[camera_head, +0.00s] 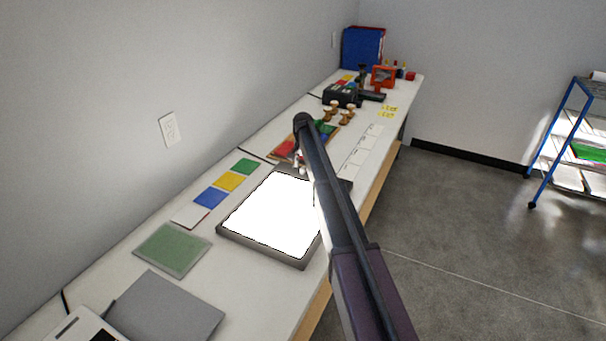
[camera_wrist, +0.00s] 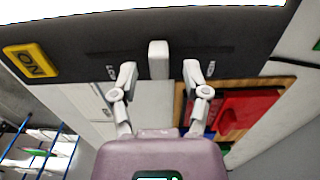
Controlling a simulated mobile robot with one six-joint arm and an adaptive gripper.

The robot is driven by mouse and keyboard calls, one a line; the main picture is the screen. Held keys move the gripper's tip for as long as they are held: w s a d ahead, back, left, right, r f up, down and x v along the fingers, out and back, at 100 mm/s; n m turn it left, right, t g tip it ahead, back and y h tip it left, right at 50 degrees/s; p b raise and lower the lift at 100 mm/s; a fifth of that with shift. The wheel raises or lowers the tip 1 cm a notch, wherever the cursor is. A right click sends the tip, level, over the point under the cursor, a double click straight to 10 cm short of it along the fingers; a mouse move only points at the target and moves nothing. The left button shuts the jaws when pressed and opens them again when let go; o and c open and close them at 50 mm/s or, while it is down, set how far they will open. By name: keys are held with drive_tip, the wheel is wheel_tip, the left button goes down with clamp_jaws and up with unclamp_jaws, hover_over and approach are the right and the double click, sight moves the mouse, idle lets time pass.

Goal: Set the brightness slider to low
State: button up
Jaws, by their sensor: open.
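The light box (camera_head: 262,254) lies on the bench with its white panel glowing brightly. Its dark control edge (camera_wrist: 75,42) fills the upper wrist view. The slider's pale grey knob (camera_wrist: 158,60) stands about midway along a dark slot there. Small labels lie near both slot ends, too small and partly covered to read surely. My gripper (camera_wrist: 159,76) is open, one finger on each side of the knob, with visible gaps between. In the head view my gripper (camera_head: 301,164) is small and partly hidden by my arm. The knob cannot be made out there.
A yellow ON button (camera_wrist: 30,62) sits on the same edge, left in the wrist view. A wooden tray (camera_wrist: 180,105) with red and blue pieces is close to the gripper. Coloured cards (camera_head: 230,181) and a green mat (camera_head: 172,250) lie beside the box.

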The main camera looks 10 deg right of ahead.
drive_tip(key=shift+d+f+b, duration=0.1)
drive_tip(key=shift+f+b, duration=0.55)
drive_tip(key=shift+f, duration=0.3)
clamp_jaws()
